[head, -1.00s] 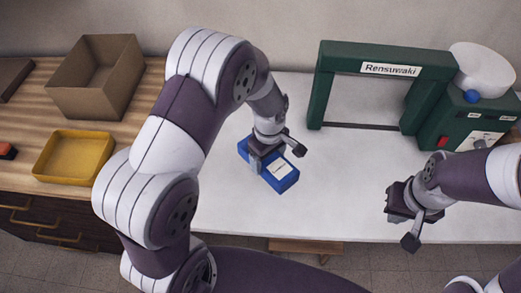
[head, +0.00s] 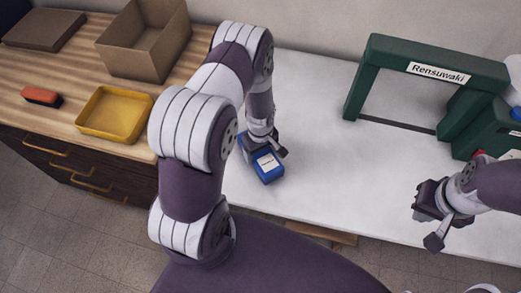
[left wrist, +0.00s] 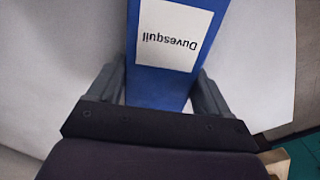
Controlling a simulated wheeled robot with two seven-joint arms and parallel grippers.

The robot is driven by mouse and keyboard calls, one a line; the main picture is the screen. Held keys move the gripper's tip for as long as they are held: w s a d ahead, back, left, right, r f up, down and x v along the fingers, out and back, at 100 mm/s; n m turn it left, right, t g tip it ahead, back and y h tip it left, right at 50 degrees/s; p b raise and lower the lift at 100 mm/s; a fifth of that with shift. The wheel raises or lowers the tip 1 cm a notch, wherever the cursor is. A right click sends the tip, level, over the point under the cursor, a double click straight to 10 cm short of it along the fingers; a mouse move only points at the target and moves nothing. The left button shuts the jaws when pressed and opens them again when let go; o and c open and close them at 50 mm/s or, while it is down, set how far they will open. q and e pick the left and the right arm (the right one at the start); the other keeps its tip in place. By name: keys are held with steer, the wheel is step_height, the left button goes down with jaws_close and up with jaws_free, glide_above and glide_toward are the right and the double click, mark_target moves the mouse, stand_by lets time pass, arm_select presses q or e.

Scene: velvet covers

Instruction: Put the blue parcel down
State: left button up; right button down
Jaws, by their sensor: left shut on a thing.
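The blue parcel (head: 270,174) is a box with a white label, in my left gripper (head: 259,147), over the white tabletop near the wooden counter. I cannot tell whether its underside touches the table. In the left wrist view the parcel (left wrist: 158,88) lies between the two fingers of the left gripper (left wrist: 160,98), its label reading "Duvesquil" upside down. The gripper is shut on it. My right gripper (head: 430,205) is over the right part of the white table, away from the parcel; its finger gap is unclear.
On the wooden counter (head: 75,72) at left stand a yellow tray (head: 114,132), an open cardboard box (head: 140,45), a brown flat box (head: 44,30) and an orange-black block (head: 42,97). A green frame (head: 362,85) labelled "Rensuwaki" stands at right. The white table (head: 315,150) between is clear.

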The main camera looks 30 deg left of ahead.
arm_select(q)
steer(key=shift+f, duration=0.15)
steer(key=o, duration=1.2)
steer(key=shift+o, duration=0.2)
step_height(320, 180, up, 13)
steer(key=b, duration=0.1)
step_height(320, 180, up, 6)
steer(key=m, duration=0.6)
glide_above(261, 152)
steer(key=s+d, duration=0.3)
steer(key=s+d+r+m+t, duration=0.1)
steer(key=s+d+r+m, duration=0.1)
steer(key=s+m, duration=0.3)
steer(key=shift+s+r+m, duration=0.4)
steer(key=shift+r, duration=0.45)
